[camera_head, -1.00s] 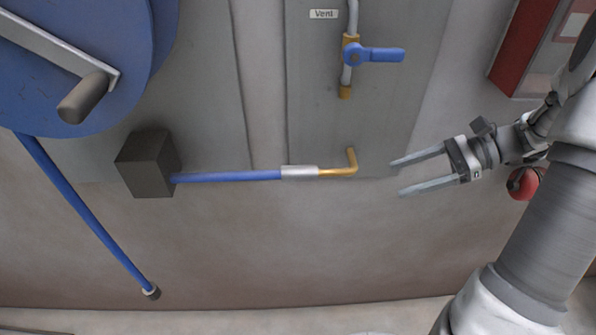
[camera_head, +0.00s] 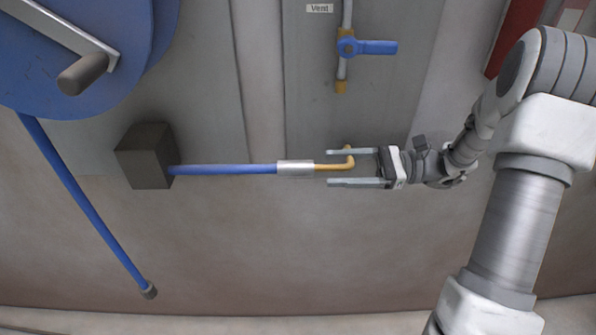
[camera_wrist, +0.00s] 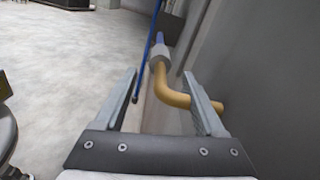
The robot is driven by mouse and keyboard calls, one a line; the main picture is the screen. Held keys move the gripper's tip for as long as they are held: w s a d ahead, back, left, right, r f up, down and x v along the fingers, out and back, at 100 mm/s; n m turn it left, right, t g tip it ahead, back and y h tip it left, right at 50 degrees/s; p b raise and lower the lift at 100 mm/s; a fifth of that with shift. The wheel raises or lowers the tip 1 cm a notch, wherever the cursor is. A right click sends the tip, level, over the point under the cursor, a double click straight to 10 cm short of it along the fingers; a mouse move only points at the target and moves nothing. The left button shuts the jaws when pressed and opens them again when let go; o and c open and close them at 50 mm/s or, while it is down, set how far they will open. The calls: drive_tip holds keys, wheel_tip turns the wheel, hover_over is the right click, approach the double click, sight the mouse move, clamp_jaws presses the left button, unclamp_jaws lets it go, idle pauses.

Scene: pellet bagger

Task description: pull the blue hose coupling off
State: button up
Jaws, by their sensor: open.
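The silver coupling (camera_head: 295,167) sits on the end of the blue hose (camera_head: 225,169), joined to the brass elbow pipe (camera_head: 334,166) that comes out of the grey panel. My gripper (camera_head: 328,167) is open, with one finger on each side of the brass elbow, its tips to the right of the coupling and apart from it. In the wrist view the coupling (camera_wrist: 160,53) is ahead, beyond the fingertips, and the elbow (camera_wrist: 174,94) lies between the open fingers. I cannot tell whether a finger touches the elbow.
A dark block (camera_head: 146,156) holds the hose's left end. A blue reel (camera_head: 75,60) with a crank is at upper left, its second hose (camera_head: 85,205) hanging down. A blue-handled Vent valve (camera_head: 368,47) is above my gripper. The wall below is clear.

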sight(298, 169)
drive_tip(key=a+b, duration=0.1)
drive_tip(key=a, duration=0.7)
drive_tip(key=shift+w+a, duration=0.15)
clamp_jaws()
idle(1.1)
